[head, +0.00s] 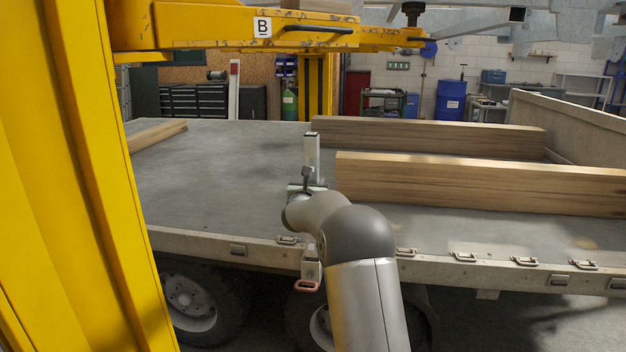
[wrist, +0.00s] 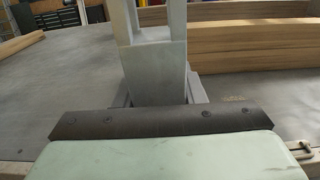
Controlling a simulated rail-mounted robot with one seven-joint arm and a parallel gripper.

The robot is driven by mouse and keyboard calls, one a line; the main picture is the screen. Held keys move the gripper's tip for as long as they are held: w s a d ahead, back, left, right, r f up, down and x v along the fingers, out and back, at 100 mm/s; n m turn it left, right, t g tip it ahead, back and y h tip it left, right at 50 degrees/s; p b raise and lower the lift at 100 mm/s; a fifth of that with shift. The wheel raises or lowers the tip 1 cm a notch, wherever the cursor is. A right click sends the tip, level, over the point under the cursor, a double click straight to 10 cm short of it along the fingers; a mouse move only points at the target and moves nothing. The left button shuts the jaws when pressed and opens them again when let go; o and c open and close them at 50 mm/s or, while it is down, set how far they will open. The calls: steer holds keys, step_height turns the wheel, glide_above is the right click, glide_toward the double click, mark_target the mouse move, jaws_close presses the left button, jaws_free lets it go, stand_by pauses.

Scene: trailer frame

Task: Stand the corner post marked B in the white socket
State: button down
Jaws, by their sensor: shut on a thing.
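My gripper (head: 307,188) is above the trailer bed near its front edge, partly hidden by my wrist. It is shut on a light grey metal post (head: 312,150), which stands roughly upright. In the wrist view the post (wrist: 156,75) rises between the fingers (wrist: 158,98), beyond a dark bar. I see no mark on the post. Its lower part is hidden by my arm in the head view. A grey fitting with a copper-coloured loop (head: 308,286) shows below at the trailer side; I cannot tell whether it belongs to the post. I cannot make out a white socket.
Timber stacks lie on the right, one nearer (head: 480,185) and one farther (head: 430,134). A yellow column (head: 85,180) stands close on the left. A yellow overhead beam carries a plate marked B (head: 262,27).

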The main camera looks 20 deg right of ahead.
step_height(320, 180, down, 10)
steer(key=b, duration=0.7)
steer(key=shift+r, duration=0.2)
stand_by(0.4)
stand_by(0.6)
steer(key=c, duration=0.8)
jaws_free()
steer(key=shift+c, duration=0.2)
steer(key=shift+f, duration=0.15)
steer(key=shift+s, duration=0.15)
